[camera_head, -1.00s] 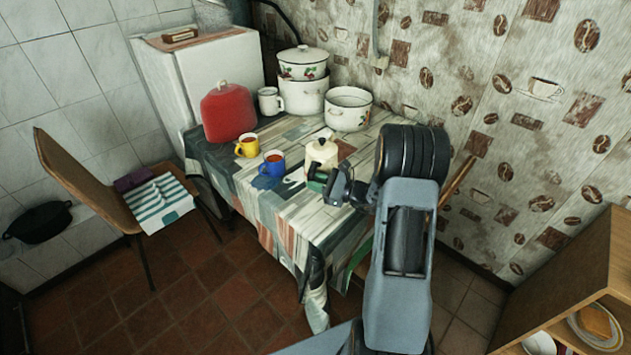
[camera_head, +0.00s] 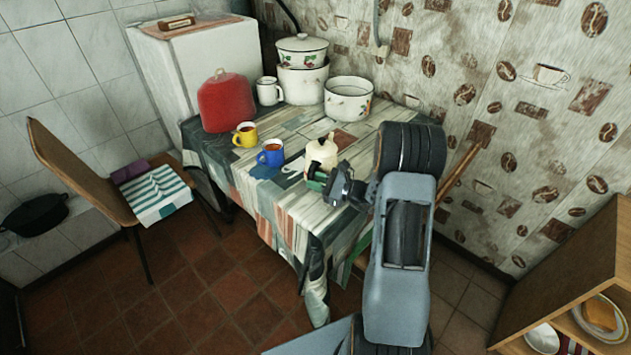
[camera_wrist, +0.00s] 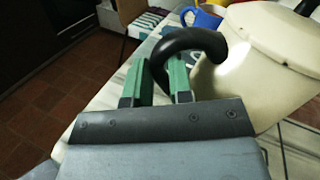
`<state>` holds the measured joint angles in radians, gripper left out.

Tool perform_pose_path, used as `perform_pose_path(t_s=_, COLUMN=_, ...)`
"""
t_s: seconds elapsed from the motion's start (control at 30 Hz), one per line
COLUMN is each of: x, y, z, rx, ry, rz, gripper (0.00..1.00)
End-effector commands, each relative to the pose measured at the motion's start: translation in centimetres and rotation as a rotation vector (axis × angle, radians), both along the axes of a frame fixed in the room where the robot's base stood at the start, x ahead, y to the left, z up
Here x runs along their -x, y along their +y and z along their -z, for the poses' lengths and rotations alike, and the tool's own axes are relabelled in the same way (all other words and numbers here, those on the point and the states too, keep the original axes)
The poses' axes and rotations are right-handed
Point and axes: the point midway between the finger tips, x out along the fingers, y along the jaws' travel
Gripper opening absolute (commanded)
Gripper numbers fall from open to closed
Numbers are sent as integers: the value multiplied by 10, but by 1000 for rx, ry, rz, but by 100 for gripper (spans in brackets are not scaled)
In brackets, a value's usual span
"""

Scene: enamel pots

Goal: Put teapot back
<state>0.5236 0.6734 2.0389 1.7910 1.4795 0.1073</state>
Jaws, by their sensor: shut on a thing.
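The cream teapot (camera_head: 322,153) with a dark handle is over the front right part of the table (camera_head: 300,205). I cannot tell whether its base touches the cloth. In the wrist view the teapot (camera_wrist: 268,70) fills the right side, and its black curved handle (camera_wrist: 190,42) passes between green fingers. My gripper (camera_head: 318,179) is shut on that handle, at the teapot's near side. The teapot's spout and base are hidden or unclear.
A blue mug (camera_head: 271,153) and a yellow mug (camera_head: 245,136) stand left of the teapot. A red rounded cover (camera_head: 226,103), a white mug (camera_head: 268,91), stacked pots (camera_head: 303,75) and an open pot (camera_head: 348,99) stand behind. A chair (camera_head: 85,175) is left; a shelf (camera_head: 585,285) is right.

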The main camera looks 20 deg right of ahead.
Motion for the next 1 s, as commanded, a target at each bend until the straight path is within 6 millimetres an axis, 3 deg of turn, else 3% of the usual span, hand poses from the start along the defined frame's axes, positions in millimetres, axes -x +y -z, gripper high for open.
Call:
perform_pose_path(t_s=0.8, x=0, y=0, z=12, rx=1, ry=-6, rz=0, gripper=0)
perform_pose_path(t_s=0.83, x=0, y=0, z=11, rx=1, ry=-6, rz=0, gripper=23)
perform_pose_path(t_s=1.0, x=0, y=0, z=11, rx=0, ry=-4, rz=0, gripper=39)
